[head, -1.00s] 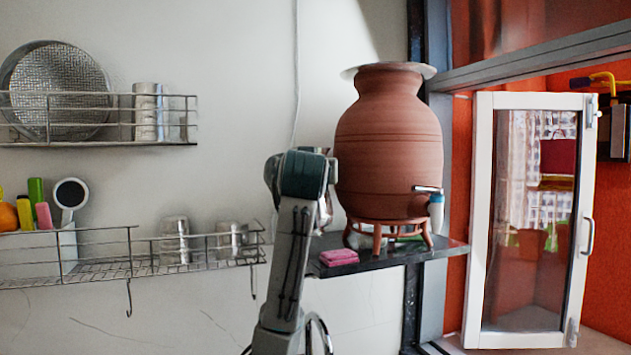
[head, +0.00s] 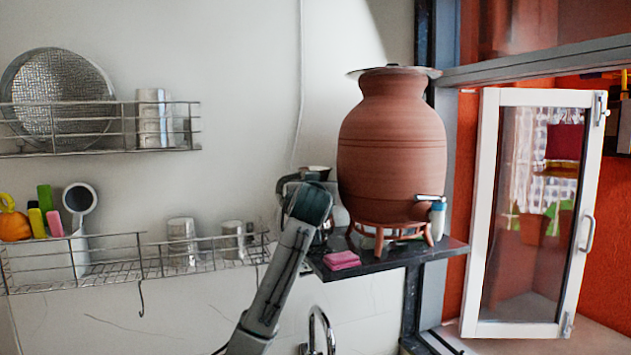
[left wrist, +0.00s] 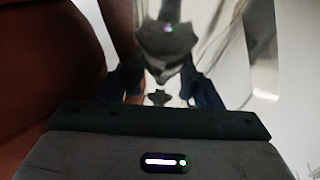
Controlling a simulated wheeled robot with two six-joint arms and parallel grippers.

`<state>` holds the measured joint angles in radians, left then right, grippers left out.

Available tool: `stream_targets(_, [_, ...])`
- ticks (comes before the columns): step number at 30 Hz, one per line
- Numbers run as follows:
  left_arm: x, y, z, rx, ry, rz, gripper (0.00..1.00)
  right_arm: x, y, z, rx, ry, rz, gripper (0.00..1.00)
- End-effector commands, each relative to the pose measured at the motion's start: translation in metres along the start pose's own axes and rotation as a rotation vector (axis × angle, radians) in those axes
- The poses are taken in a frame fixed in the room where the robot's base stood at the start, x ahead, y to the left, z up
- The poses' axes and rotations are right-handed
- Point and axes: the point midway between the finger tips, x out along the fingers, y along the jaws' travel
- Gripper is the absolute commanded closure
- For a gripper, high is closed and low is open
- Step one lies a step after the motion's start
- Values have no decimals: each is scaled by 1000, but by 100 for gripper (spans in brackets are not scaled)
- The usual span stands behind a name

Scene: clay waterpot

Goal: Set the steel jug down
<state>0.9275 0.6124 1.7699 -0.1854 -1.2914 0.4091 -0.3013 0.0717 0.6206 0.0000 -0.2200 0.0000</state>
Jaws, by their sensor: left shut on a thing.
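The steel jug (head: 317,171) is partly hidden behind my left arm in the head view. Its shiny rim shows just left of the clay waterpot (head: 391,150). My left gripper is hidden behind my arm in the head view. In the left wrist view my left gripper (left wrist: 163,88) has its two dark fingers on either side of a part of the shiny jug (left wrist: 188,22), and it is shut on it. The jug looks close to the left end of the dark shelf (head: 385,258). Its base is hidden, so I cannot tell whether it touches the shelf. My right gripper is not in view.
A pink sponge (head: 341,261) lies on the shelf's front left part. The waterpot stands on a clay stand (head: 432,238), with its tap (head: 436,205) at the right. A wire rack (head: 110,271) with steel cups is at the left. A faucet (head: 319,325) rises below.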

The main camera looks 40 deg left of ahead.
Motion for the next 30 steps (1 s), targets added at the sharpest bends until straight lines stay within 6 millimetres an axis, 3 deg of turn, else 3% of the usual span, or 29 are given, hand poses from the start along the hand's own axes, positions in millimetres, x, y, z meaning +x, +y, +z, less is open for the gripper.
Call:
stream_targets(10, [-1,0,4,-1,3,0,90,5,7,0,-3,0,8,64])
stream_targets(11, [-1,0,3,0,2,0,37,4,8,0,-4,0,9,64])
stream_targets(12, [0,0,3,-1,1,0,32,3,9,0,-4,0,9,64])
stream_targets(23, [0,0,-3,-1,1,0,32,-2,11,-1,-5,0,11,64])
stream_targets(30, [-40,1,6,-4,7,3,32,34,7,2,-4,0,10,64])
